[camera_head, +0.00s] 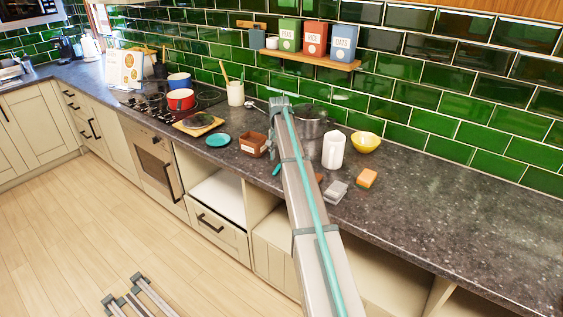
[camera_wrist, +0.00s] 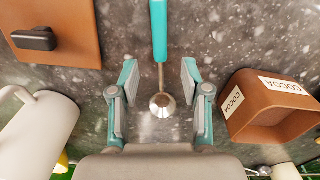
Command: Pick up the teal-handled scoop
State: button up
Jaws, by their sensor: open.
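The scoop shows in the wrist view with a teal handle (camera_wrist: 159,30) running up to the top edge, a thin metal neck and a round shiny bowl (camera_wrist: 162,105). It appears to lie on the dark speckled counter. My gripper (camera_wrist: 159,75) is open, with one finger on each side of the scoop's neck and neither finger touching it. In the head view a short teal piece of the handle (camera_head: 277,169) shows just left of my arm; my arm hides the rest.
A brown cocoa box (camera_wrist: 265,105) stands close right of my gripper; it also shows in the head view (camera_head: 247,149). A white canister (camera_head: 332,150) stands right of my arm.

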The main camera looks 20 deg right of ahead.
aim_at(279, 165)
jog(key=shift+s+a+f+p, duration=0.15)
jog(key=shift+f+p, duration=0.4)
jog(key=shift+f, duration=1.2)
grip_shut()
jog(key=shift+r, duration=0.15)
